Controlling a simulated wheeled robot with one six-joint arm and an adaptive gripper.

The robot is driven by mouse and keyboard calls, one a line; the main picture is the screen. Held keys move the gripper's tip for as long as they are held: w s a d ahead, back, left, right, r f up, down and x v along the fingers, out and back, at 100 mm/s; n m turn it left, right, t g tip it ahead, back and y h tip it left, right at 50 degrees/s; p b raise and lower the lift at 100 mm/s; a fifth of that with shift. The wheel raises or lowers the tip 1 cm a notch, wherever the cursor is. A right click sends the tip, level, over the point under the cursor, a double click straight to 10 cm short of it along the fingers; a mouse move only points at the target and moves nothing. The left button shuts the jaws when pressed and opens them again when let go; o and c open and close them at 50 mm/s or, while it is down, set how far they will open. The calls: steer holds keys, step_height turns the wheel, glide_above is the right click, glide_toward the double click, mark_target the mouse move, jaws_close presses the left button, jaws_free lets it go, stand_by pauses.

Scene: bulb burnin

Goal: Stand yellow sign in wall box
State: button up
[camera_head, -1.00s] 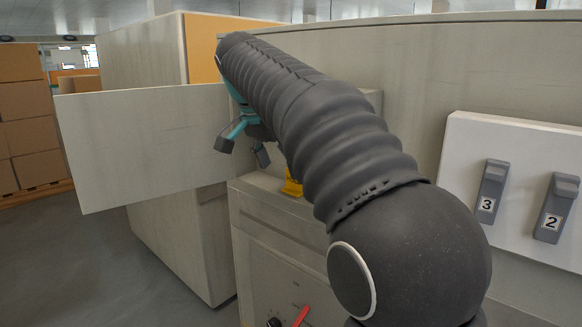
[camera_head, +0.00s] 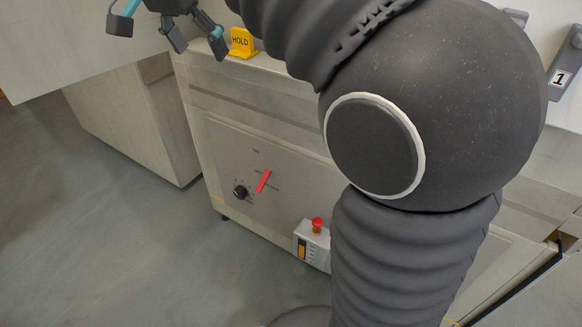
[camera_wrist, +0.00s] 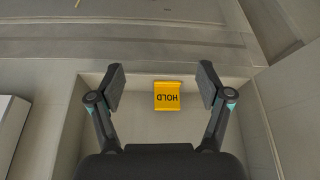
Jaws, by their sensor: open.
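The yellow sign (camera_head: 241,42), marked HOLD, stands on top of the grey cabinet (camera_head: 215,78), near its left end. In the wrist view the sign (camera_wrist: 167,96) shows upside down, between and beyond my two fingers. My gripper (camera_head: 168,33) is open and empty, to the left of the sign in the head view. In the wrist view my gripper (camera_wrist: 161,84) has its fingertips spread either side of the sign, with clear gaps; contact does not show. I cannot pick out a wall box in these views.
The cabinet front has a black knob (camera_head: 240,192), a red handle (camera_head: 264,181) and a small box with a red button (camera_head: 317,226). A pale panel (camera_head: 60,45) stands at upper left. A numbered switch (camera_head: 566,70) is at right. The left floor is clear.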

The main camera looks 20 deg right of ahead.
steer(key=s+d+f+n+t+y, duration=0.1)
steer(key=s+d+f+n, duration=0.3)
steer(key=s+f, duration=0.6)
steer(key=s+d+f+n+t+y, duration=0.1)
steer(key=s+d+f+n, duration=0.4)
steer(key=s+f, duration=0.5)
steer(key=shift+s+d+f+n+t+y, duration=0.2)
steer(key=shift+s+f+n+t+y, duration=0.15)
steer(key=shift+f+y, duration=0.4)
